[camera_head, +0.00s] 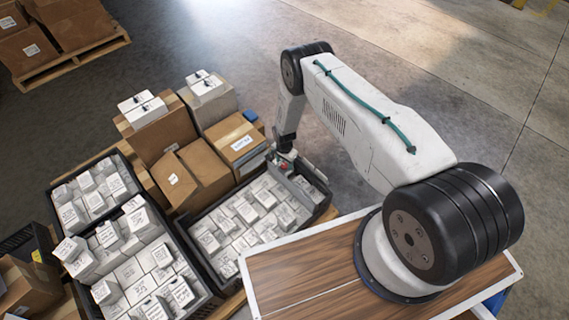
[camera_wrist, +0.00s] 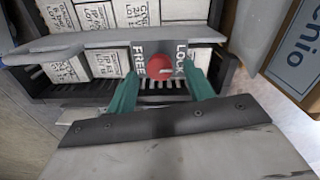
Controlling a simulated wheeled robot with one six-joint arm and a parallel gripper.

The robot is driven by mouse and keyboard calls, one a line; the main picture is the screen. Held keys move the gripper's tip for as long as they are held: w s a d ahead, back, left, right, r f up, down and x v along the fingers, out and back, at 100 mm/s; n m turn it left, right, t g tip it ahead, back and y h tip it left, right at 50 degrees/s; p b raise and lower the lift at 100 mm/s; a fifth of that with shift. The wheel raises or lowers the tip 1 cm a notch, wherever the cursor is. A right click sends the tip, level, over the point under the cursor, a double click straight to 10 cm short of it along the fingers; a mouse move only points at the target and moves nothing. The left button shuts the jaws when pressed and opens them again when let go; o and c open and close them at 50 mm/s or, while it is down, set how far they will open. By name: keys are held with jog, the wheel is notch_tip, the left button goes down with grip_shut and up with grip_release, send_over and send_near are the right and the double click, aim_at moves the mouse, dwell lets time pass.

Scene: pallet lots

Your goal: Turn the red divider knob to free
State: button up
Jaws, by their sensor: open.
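The red divider knob (camera_wrist: 159,67) sits on a grey divider bar (camera_wrist: 100,53) in the wrist view, between a FREE label on its left and a LOCK label on its right. A light mark on the knob points toward the lower right, on the LOCK side. My gripper (camera_wrist: 160,80) is open, with one green finger on each side of the knob; I cannot tell whether they touch it. In the head view my gripper (camera_head: 285,158) is at the divider of the right-hand black crate (camera_head: 225,275), and the knob is mostly hidden there.
White labelled boxes (camera_head: 245,212) fill the crate on both sides of the divider. Cardboard boxes (camera_head: 203,165) stand behind and left of it. Two more black crates of white boxes are at left. A wooden-topped surface (camera_head: 300,275) lies in front. Open floor is at right.

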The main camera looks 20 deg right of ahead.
jog(key=shift+f, duration=0.65)
jog(key=c, duration=1)
jog(key=shift+o, duration=0.2)
